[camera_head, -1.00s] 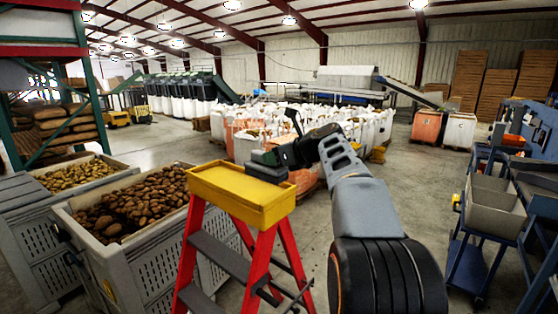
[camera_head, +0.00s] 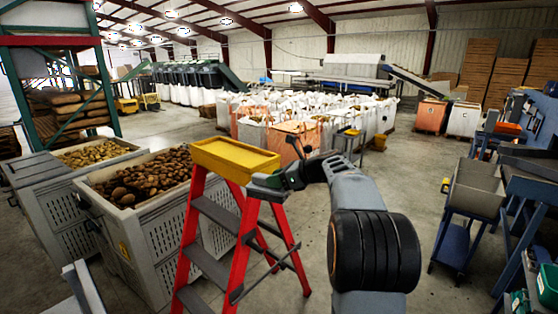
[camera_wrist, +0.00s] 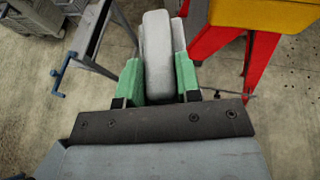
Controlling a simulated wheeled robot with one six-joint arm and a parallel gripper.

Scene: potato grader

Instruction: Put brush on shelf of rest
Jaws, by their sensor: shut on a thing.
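My gripper (camera_wrist: 158,85) has green fingers and is shut on a pale grey block (camera_wrist: 158,48), which I take to be the brush. No bristles show. In the head view my gripper (camera_head: 258,186) is just right of the stepladder's yellow top and a little lower in the picture. The held block is hard to make out there. I cannot clearly identify the rest or its shelf. A grey metal frame (camera_wrist: 93,30) with blue handles stands left of the block in the wrist view. A grey frame (camera_head: 84,288) shows at the lower left of the head view; I cannot tell if it is the same one.
A red stepladder with a yellow top (camera_head: 235,158) stands close beside my gripper. Crates of potatoes (camera_head: 150,225) stand at the left. A blue cart with a grey bin (camera_head: 475,190) and blue benches are at the right. Concrete floor is free between.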

